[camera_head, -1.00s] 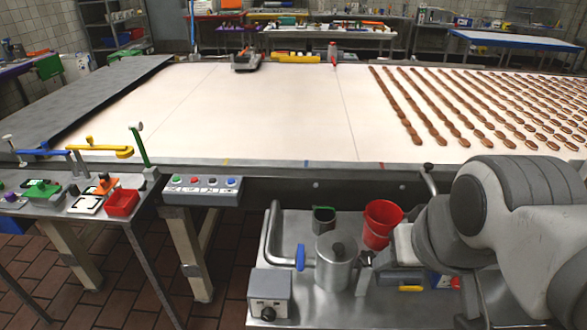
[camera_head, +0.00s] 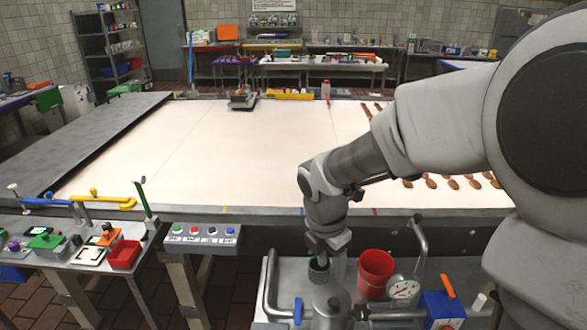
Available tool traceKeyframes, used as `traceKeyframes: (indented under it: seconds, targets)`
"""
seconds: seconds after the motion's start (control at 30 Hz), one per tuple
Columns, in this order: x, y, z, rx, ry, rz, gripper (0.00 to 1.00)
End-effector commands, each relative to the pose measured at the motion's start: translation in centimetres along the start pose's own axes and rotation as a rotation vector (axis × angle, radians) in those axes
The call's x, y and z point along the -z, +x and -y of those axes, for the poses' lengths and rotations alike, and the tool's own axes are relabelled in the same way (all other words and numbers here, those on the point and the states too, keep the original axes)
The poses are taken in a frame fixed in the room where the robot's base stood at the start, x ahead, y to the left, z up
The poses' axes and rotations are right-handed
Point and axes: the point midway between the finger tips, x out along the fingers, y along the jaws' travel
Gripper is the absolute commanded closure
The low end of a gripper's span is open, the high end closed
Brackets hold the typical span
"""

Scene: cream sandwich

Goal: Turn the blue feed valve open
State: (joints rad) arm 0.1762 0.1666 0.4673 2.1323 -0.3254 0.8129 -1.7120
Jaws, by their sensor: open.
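The blue feed valve appears to be the small blue lever (camera_head: 298,311) on the bent grey pipe (camera_head: 269,285), left of the metal pot (camera_head: 331,312). It stands upright in the picture, near the bottom edge. My gripper (camera_head: 328,258) points down above the bench, up and to the right of the blue lever and apart from it. It is open, behind the pot and by a dark cup with a green rim (camera_head: 319,272). Its fingertips are small and partly lost against the cup and metal behind.
A red bucket (camera_head: 375,274), a round gauge (camera_head: 403,289) and a blue box (camera_head: 438,309) with an orange lever stand right of the pot. A button panel (camera_head: 203,236) is at left. The pale conveyor (camera_head: 230,160) lies behind. My arm covers much of the right side.

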Motion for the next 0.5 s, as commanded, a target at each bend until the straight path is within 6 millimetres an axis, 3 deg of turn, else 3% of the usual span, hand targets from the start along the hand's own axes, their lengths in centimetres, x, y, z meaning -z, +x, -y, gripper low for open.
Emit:
traceKeyframes:
  seconds: [0.23, 0.5]
  targets:
    - [2.2, 1.9, -4.3, -0.017, -0.6, -0.117, 0.47]
    - [3.7, 3.2, -6.2, -0.066, -0.882, -0.169, 0.47]
